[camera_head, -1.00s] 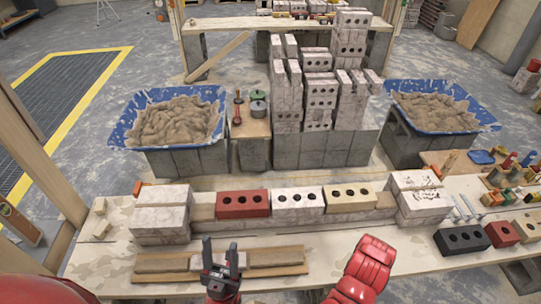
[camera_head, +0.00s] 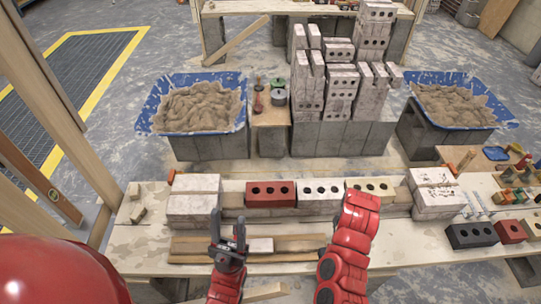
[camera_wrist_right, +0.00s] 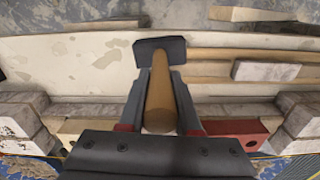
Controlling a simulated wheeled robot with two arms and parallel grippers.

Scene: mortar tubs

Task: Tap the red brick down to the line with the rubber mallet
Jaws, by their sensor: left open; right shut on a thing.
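The red brick (camera_head: 270,190) lies in the course on the bench between the left end block and a white brick (camera_head: 320,194). It also shows at the lower right of the right wrist view (camera_wrist_right: 238,128). My right gripper (camera_wrist_right: 160,85) is shut on the wooden handle of the rubber mallet (camera_wrist_right: 160,48), whose dark head lies beyond the fingertips. In the head view the right arm hides that gripper and mallet. My left gripper (camera_head: 228,244) is open and empty over the near side of the bench, left of a small pale piece. I cannot make out the line.
A cream brick (camera_head: 370,186) is partly behind my right arm. Stacked end blocks (camera_head: 193,205) and (camera_head: 437,200) bound the course. A dark brick (camera_head: 471,235) and tools stand at right. Mortar tubs (camera_head: 160,118) and (camera_head: 505,113) stand behind the bench.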

